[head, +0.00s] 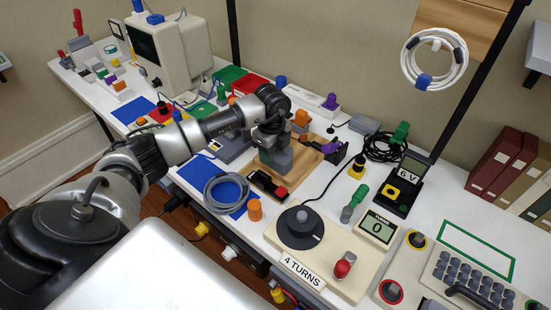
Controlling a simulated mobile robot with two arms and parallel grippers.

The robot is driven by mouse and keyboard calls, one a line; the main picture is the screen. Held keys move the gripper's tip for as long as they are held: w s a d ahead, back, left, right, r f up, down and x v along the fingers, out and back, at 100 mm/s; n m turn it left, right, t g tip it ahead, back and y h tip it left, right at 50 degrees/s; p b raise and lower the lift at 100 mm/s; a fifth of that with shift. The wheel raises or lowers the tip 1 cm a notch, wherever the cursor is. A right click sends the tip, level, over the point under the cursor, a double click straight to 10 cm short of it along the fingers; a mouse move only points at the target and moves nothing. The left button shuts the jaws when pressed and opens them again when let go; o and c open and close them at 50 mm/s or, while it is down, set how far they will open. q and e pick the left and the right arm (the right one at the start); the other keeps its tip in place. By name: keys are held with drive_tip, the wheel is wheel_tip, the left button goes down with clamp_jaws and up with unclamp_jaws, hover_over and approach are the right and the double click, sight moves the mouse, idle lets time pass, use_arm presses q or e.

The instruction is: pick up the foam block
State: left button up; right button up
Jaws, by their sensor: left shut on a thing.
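My left gripper (271,135) reaches in from the left and points down over the wooden board (308,158). It is shut on a grey block, which I take to be the foam block (276,160). The block's lower part shows below the fingers, over the board's left part; its top is hidden by the gripper. I cannot tell whether the block touches the board or is just above it. My right gripper is not in view.
Close around are an orange piece (301,118), a purple-handled clamp (332,147), a black-and-red part (267,186) and a grey cable coil (226,193) on a blue mat. A crank box (299,226) stands in front. The white table is crowded, with little free room.

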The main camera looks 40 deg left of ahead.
sight(277, 152)
use_arm(q)
drive_tip(key=shift+r, duration=0.55)
drive_tip(key=r, duration=0.2)
drive_tip(key=d+r, duration=0.1)
drive_tip(key=shift+w+d+r, duration=0.1)
drive_tip(key=shift+w+r, duration=0.2)
drive_tip(key=shift+r, duration=0.05)
drive_tip(key=w+d+r+b, duration=0.1)
drive_tip(key=w+d+r, duration=0.3)
drive_tip(key=d, duration=0.5)
wheel_tip(277, 152, up, 2)
drive_tip(key=shift+w+d+r, duration=0.15)
drive_tip(key=shift+w+d, duration=0.05)
idle(0.7)
